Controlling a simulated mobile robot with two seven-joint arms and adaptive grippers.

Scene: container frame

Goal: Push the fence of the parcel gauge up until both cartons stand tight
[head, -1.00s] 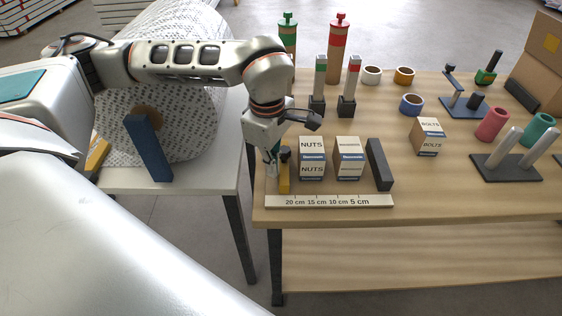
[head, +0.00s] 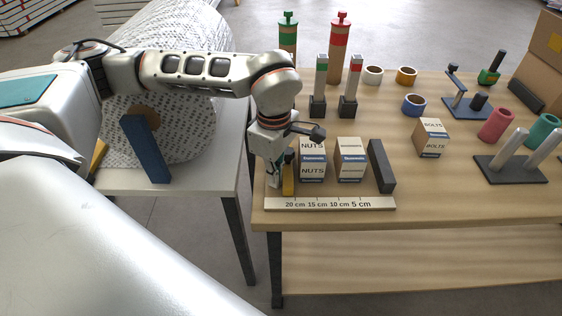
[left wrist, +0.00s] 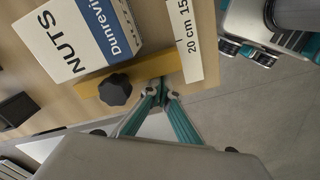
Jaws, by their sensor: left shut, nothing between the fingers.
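The parcel gauge has a pale ruler strip (head: 330,204) along the front and a dark end block (head: 381,166) at the right. Its yellow fence (head: 288,180) with a black knob stands at the left; the fence also shows in the left wrist view (left wrist: 150,72). The NUTS carton (head: 312,172) is close beside the fence; I cannot tell whether they touch. A second carton (head: 351,170) stands to its right across a visible gap, close to the end block. My left gripper (head: 273,184) is shut and empty, its tips at the fence's outer side (left wrist: 161,86).
A BOLTS carton (head: 432,138), tape rolls (head: 413,104) and a dark stand with light posts (head: 511,168) are to the right. Upright red and green-marked posts (head: 350,90) stand behind. A white table (head: 200,180) with a large patterned roll is at the left.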

